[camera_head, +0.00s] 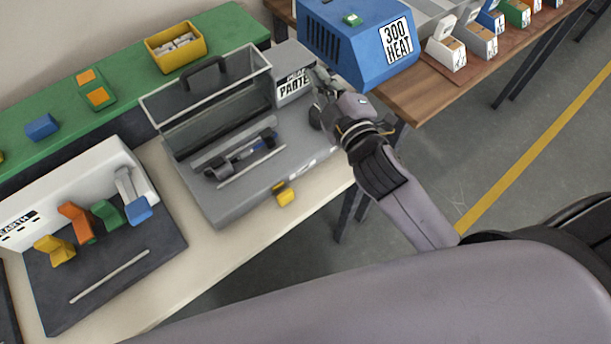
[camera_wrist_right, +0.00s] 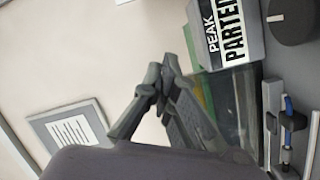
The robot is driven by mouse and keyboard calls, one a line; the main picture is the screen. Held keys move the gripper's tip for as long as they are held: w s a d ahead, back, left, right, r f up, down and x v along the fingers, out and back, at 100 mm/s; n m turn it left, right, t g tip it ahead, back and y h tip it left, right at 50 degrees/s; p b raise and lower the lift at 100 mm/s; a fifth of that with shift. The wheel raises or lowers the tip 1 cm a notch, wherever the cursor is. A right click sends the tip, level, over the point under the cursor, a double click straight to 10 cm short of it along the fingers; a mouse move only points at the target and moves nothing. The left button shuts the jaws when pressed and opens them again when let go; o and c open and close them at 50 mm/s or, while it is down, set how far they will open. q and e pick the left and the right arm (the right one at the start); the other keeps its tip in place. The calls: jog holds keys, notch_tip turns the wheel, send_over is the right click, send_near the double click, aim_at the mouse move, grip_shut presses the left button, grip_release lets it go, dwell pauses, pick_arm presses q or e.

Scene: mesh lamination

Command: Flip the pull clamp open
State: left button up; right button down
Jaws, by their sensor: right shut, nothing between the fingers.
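The grey machine (camera_head: 255,185) with a label reading "PARTE..." stands on the cream bench. Its clear lid (camera_head: 205,92) with a black handle is raised. A dark clamp-like assembly with a blue part (camera_head: 240,155) lies in its bed, and a yellow latch-like part (camera_head: 285,194) sits at its front edge. I cannot tell for certain which is the pull clamp, or its state. My right gripper (camera_head: 322,82) is shut and empty, beside the labelled housing. In the right wrist view its fingertips (camera_wrist_right: 158,78) meet, left of the label housing (camera_wrist_right: 228,35). My left gripper is not in view.
A blue heater box (camera_head: 350,40) marked "300 HEAT" stands on the wooden table right of my right gripper. A fixture with coloured levers (camera_head: 95,215) stands left of the machine. A yellow bin (camera_head: 176,45) is on the green shelf behind. The bench front is clear.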

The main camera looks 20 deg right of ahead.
jog(key=a+r+n+t+y, duration=0.2)
jog(key=a+r+n+y, duration=0.4)
jog(key=r+n+y, duration=0.15)
jog(key=s+a+n+g+y, duration=0.5)
jog(key=n+g, duration=0.3)
jog(key=n, duration=0.5)
jog(key=s+a+n+g+y, duration=0.2)
jog(key=a+n+g+y, duration=0.4)
jog(key=n, duration=0.8)
notch_tip(320, 180, down, 9)
jog(key=s+d+n+g+h, duration=0.2)
jog(key=n+g+h, duration=0.4)
jog(key=n+h, duration=0.1)
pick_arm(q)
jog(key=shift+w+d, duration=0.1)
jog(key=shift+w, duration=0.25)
pick_arm(e)
jog(key=d+f+n+h, duration=0.2)
jog(key=d+f+h, duration=0.1)
jog(key=d, duration=0.5)
jog(key=w+d+f+n+g+h, duration=0.1)
jog(key=d+f+h, duration=0.3)
jog(key=d, duration=0.3)
jog(key=shift+d+n+h, duration=0.35)
jog(key=shift+h, duration=0.4)
